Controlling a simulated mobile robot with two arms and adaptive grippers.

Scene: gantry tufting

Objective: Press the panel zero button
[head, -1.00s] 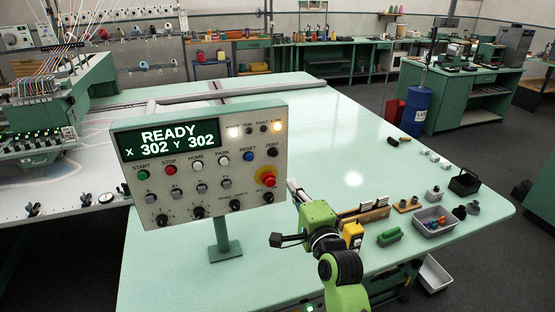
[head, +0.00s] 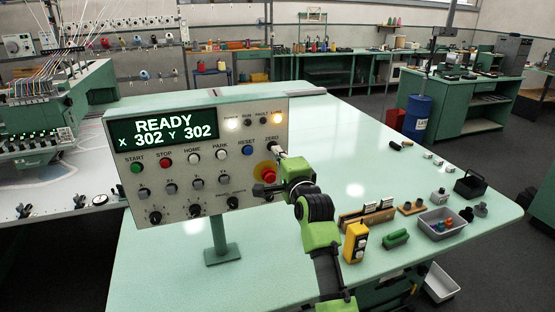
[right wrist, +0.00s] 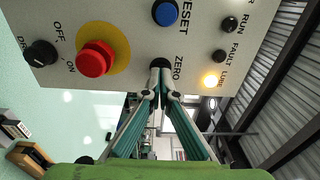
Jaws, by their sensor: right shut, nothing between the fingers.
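The control panel (head: 210,195) stands on a post on the pale green table, its display (head: 165,130) reading READY, X 302 Y 302. The dark ZERO button (right wrist: 160,63) is at the panel's upper right, beside its label; in the head view my gripper largely covers it. My right gripper (head: 280,153) is shut and empty, its tips pointing at the ZERO button. In the right wrist view the closed fingertips (right wrist: 157,92) are at or just short of the button; I cannot tell whether they touch. My left gripper is out of view.
The blue RESET button (head: 247,151) is left of ZERO. The red emergency stop (head: 268,175) on its yellow ring is just below. A yellow box (head: 355,243), a green block (head: 395,239) and a grey bin (head: 442,222) lie on the table to the right.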

